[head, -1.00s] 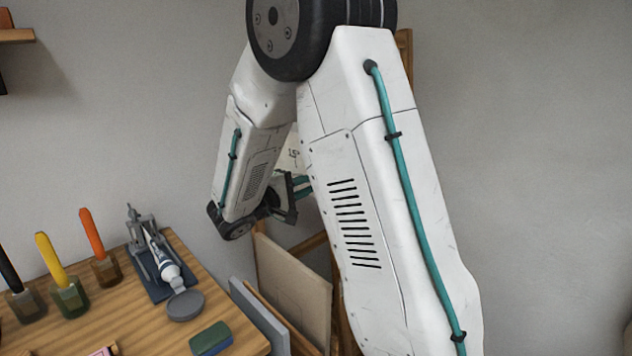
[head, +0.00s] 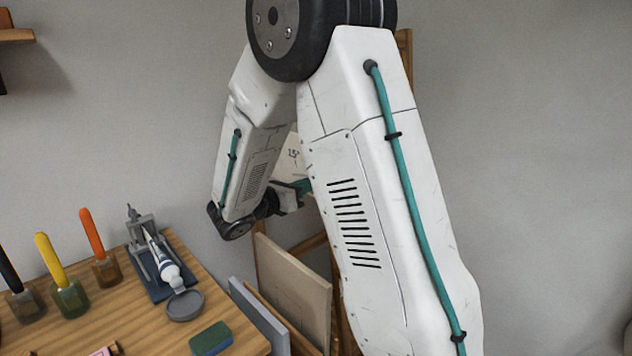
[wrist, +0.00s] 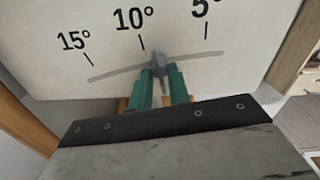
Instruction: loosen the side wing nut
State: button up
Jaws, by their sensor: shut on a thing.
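The grey wing nut (wrist: 158,62) sits at the curved slot of a pale plate (wrist: 60,75) marked 15°, 10° and 5°, a little right of the 10° line. My gripper (wrist: 163,80) is shut on the wing nut, with one teal fingertip on either side of it. The lower part of the nut is between the fingers. In the head view my gripper (head: 303,187) is partly hidden behind my arm, and the nut cannot be seen there. A corner of the marked plate (head: 291,153) shows behind the arm.
A wooden easel frame (head: 335,290) and leaning panels (head: 295,285) stand below the gripper. A wooden table (head: 120,320) at left holds brush jars (head: 70,295), a paint tube (head: 165,262) in a stand, a grey round lid (head: 185,305) and a green block (head: 211,339).

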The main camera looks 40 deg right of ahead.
jog(key=o, duration=0.6)
jog(key=shift+c, duration=0.2)
jog(key=a, duration=0.6)
jog(key=shift+s, duration=0.1)
